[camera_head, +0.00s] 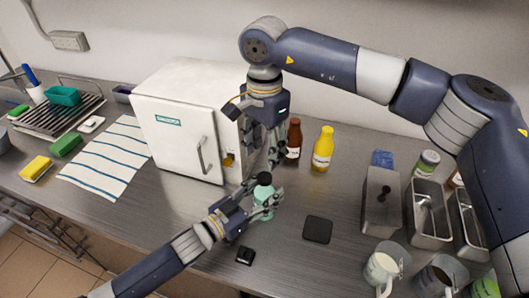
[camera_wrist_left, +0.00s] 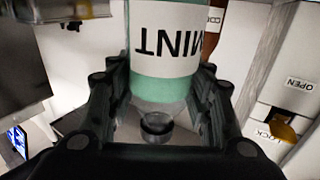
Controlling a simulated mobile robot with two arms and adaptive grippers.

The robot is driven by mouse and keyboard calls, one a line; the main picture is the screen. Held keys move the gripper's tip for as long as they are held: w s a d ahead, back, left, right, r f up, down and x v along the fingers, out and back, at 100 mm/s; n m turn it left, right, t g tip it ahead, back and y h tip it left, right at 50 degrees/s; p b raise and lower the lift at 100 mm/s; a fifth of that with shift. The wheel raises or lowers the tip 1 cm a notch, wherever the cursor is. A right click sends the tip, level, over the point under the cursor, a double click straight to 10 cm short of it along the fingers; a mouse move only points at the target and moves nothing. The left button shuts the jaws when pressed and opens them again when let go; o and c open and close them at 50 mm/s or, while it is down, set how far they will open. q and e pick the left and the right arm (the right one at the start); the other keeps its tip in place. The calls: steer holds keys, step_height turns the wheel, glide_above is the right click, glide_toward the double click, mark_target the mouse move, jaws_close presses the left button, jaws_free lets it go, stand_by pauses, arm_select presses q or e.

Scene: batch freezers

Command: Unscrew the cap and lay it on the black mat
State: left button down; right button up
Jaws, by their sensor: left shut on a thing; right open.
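A mint-green bottle (camera_head: 264,208) with a black cap (camera_head: 264,178) stands upright in front of the white freezer. My left gripper (camera_head: 268,197) is shut around the bottle's body. In the left wrist view the label of the bottle (camera_wrist_left: 168,45) reads MINT, upside down, and the dark cap (camera_wrist_left: 157,128) shows below a clear neck. The cap appears to be on the bottle. My right gripper (camera_head: 273,155) is open and empty, pointing down, above and slightly behind the cap. The black mat (camera_head: 318,229) lies bare on the counter, right of the bottle.
The white freezer (camera_head: 178,135) stands close behind the left. A brown bottle (camera_head: 293,140) and yellow bottle (camera_head: 323,148) stand behind. A small black object (camera_head: 245,256) lies near the front edge. Metal containers (camera_head: 381,200) and jugs (camera_head: 383,268) are right of the mat.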

mark_target(265, 176)
steer(key=m, duration=4)
steer(key=shift+m, duration=0.4)
steer(key=m, duration=0.3)
steer(key=shift+m, duration=0.4)
steer(key=shift+f, duration=4)
